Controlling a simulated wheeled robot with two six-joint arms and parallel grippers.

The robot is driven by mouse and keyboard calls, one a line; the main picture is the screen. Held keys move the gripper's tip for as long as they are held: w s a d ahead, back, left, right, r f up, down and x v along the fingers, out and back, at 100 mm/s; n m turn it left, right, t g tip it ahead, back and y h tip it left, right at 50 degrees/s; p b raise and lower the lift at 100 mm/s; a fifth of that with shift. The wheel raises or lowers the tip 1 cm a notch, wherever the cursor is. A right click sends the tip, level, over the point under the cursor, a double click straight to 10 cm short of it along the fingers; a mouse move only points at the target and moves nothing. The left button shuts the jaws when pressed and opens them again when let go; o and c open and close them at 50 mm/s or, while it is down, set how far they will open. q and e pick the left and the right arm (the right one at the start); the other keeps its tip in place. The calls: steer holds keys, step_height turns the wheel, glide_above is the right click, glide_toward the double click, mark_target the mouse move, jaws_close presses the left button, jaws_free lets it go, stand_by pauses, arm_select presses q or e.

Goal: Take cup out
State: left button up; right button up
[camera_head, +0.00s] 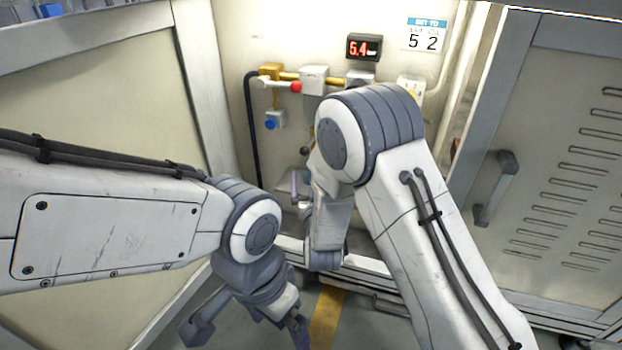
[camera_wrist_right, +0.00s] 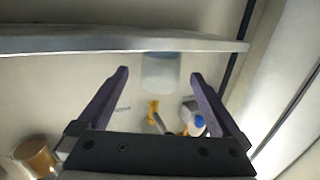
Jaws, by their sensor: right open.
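A pale, translucent cup (camera_wrist_right: 160,74) shows in the right wrist view, just under a grey ledge and between the tips of my right gripper (camera_wrist_right: 158,76). The fingers are apart, with a gap to the cup on each side in the picture. I cannot tell how deep the cup sits between them. In the head view my right arm hides most of this spot, and I cannot make out the cup. My left gripper (camera_head: 298,328) points down at the bottom middle of the head view. Its jaw opening is unclear.
The recess back wall carries a yellow pipe with a red knob (camera_head: 296,87), a blue knob (camera_head: 270,124), and a display (camera_head: 364,47) reading 5.4. An open door (camera_head: 545,150) with a handle stands at right. A brown cylinder (camera_wrist_right: 36,157) is at the wrist view's lower left.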

steer(key=shift+w+a+f+b, duration=0.15)
steer(key=shift+w+b, duration=0.35)
steer(key=shift+w, duration=0.95)
steer(key=c, duration=1.4)
